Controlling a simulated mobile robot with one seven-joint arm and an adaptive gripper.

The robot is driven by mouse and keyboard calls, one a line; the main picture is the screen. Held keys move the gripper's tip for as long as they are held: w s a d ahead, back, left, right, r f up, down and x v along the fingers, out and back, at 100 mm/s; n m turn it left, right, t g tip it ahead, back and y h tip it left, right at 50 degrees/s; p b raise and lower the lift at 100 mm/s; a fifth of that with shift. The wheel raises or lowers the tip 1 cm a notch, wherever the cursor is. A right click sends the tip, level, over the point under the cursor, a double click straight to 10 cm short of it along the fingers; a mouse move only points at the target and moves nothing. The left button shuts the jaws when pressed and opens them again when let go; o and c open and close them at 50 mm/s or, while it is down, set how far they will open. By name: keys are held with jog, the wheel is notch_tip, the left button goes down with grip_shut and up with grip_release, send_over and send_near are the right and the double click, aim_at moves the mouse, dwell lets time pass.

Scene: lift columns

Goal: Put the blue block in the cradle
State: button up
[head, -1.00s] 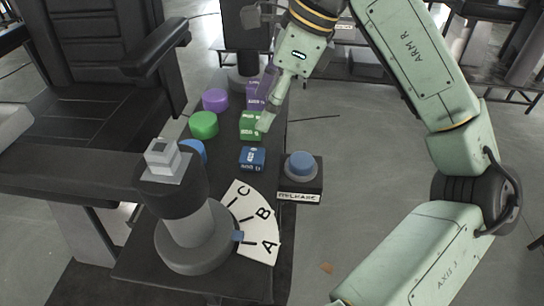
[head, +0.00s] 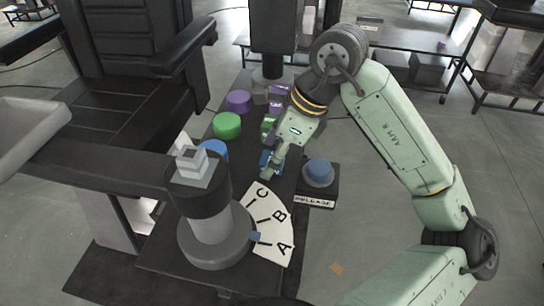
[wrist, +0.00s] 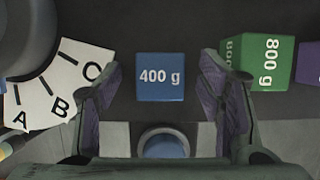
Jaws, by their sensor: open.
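The blue block (wrist: 160,77), marked 400 g, sits on the dark bench top. In the wrist view it lies between the two spread fingers of my gripper (wrist: 163,105), with gaps on both sides. In the head view my gripper (head: 271,165) is over the blue block (head: 265,158) and hides most of it.
The green block (wrist: 268,62), marked 800 g, stands right of my fingers; a purple block (head: 279,90) is farther back. Purple (head: 238,101), green (head: 228,125) and blue (head: 214,150) round pieces line the left. A blue RELEASE button (head: 318,171) and an A-B-C dial (head: 270,225) are nearby.

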jog(key=shift+c, duration=0.4)
grip_shut()
dwell(0.4)
